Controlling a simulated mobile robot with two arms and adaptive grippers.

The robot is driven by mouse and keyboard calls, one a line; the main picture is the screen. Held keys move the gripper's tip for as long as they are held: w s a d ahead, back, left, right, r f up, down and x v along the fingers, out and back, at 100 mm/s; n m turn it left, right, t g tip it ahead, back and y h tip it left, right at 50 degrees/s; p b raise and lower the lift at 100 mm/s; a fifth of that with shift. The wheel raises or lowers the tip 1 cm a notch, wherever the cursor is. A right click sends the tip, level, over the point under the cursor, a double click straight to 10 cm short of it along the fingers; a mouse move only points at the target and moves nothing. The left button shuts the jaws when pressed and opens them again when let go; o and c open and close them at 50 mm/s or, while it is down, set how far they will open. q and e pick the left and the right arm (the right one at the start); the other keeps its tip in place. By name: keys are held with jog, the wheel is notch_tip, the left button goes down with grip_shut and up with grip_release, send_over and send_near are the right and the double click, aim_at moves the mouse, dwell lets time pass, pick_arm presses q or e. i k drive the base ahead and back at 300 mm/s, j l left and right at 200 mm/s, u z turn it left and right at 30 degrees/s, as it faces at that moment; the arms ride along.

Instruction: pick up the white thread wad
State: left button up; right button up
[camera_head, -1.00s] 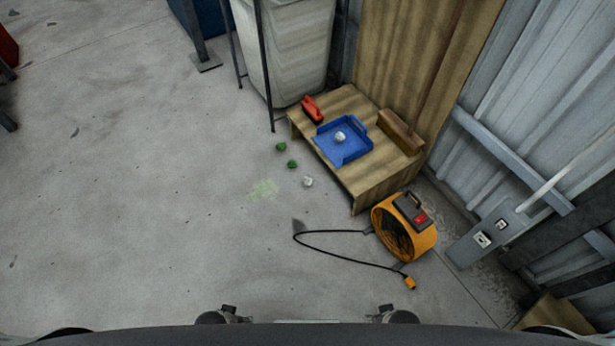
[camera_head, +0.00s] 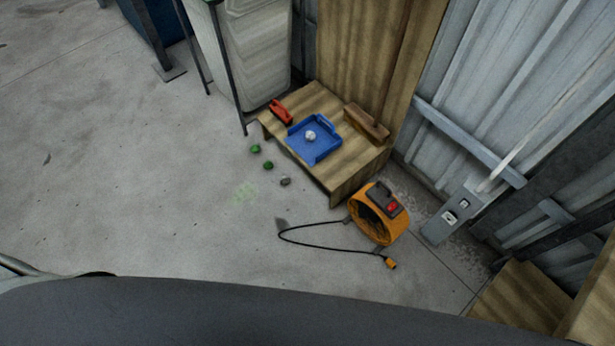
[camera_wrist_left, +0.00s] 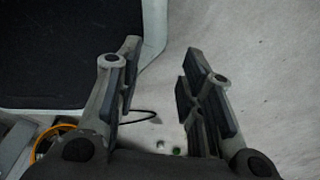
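A small whitish-grey thread wad (camera_head: 285,181) lies on the concrete floor in front of the low wooden platform. Two green wads (camera_head: 255,148) (camera_head: 268,165) lie near it on the floor. Another white wad (camera_head: 310,135) sits in the blue tray (camera_head: 326,151) on the platform. My left gripper (camera_wrist_left: 160,66) is open and empty in the left wrist view. Beyond its fingers, far off on the floor, a tiny pale wad (camera_wrist_left: 160,143) and a green one (camera_wrist_left: 176,151) show. My right gripper is in neither view.
An orange fan (camera_head: 379,213) stands right of the wads, its black cable (camera_head: 310,245) looping over the floor. The wooden platform (camera_head: 340,184) also holds a red tool (camera_head: 281,111) and a brush-like wooden block (camera_head: 366,122). The floor to the left is clear.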

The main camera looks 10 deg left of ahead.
aim_at(286, 179)
jog(key=i+j+z, duration=0.3)
jog(key=j, duration=0.3)
jog(key=i+j+z, duration=0.2)
jog(key=j, duration=0.15)
jog(key=i+j+z, duration=0.15)
jog(key=j, duration=0.2)
jog(key=j+z, duration=0.15)
jog(key=j, duration=0.2)
